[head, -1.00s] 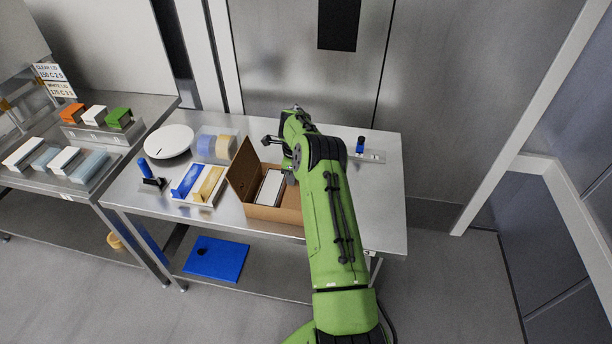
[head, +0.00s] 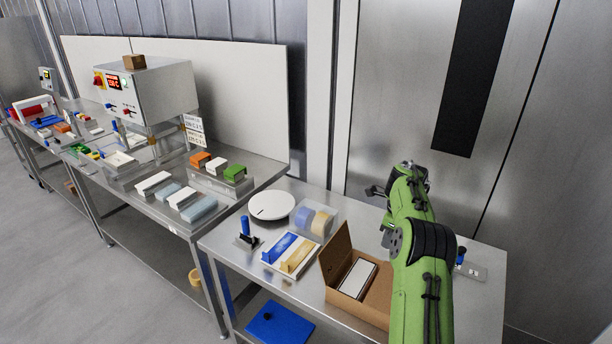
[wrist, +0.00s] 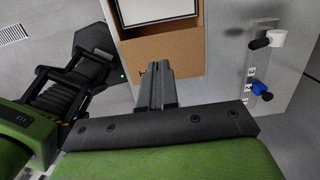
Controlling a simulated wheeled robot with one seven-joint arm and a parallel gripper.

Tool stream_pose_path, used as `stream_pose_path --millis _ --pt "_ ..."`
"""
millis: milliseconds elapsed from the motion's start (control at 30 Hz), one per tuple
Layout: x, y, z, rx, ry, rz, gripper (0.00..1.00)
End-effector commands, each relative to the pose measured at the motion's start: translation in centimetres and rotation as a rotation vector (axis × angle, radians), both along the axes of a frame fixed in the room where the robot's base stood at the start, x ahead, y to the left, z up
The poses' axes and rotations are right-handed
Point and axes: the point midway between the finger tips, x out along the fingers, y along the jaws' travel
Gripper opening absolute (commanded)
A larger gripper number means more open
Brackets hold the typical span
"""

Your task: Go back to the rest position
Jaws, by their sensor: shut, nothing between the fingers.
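My green arm (head: 424,270) reaches up over the right part of the near metal table in the head view. My gripper (wrist: 157,84) shows in the wrist view with its two dark fingers together and nothing between them. In that view it is over the edge of the open cardboard box (wrist: 165,56), apparently above it. In the head view the box (head: 331,266) stands just left of my arm with its lid up. A white, dark-edged pack (head: 357,279) lies inside. My arm hides the box's right side.
The metal table (head: 235,262) also holds a white round plate (head: 271,206), a clear container with tape rolls (head: 314,218), blue and yellow pieces on a tray, and a blue-handled tool (head: 246,233). A sealing machine (head: 150,95) stands on the left bench. Tall metal doors are behind.

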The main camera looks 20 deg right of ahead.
Motion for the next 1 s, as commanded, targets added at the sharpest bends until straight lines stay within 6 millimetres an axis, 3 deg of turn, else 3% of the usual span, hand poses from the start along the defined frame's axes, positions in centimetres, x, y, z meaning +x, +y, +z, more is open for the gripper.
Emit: stream_pose_path --millis 133,267,400,467,600,700,800,900,1000 --pt "0.1 1.1 1.5 -0.023 -0.010 0.073 0.00" --pt "-0.5 5.7 7.3 -0.124 -0.042 0.399 0.00" --pt "-3.9 12.0 13.2 -0.254 -0.071 0.834 0.00" --pt "-6.1 14.5 15.1 -0.306 -0.082 1.010 0.00" --pt "-12.4 19.8 17.7 -0.423 -0.110 1.409 0.00" --pt "-17.7 22.9 17.9 -0.504 -0.138 1.684 0.00" --pt "-22.9 25.3 16.7 -0.584 -0.173 1.947 0.00" --pt "-27.3 27.1 14.6 -0.656 -0.213 2.171 0.00" --pt "-29.9 28.1 12.8 -0.705 -0.245 2.317 0.00"
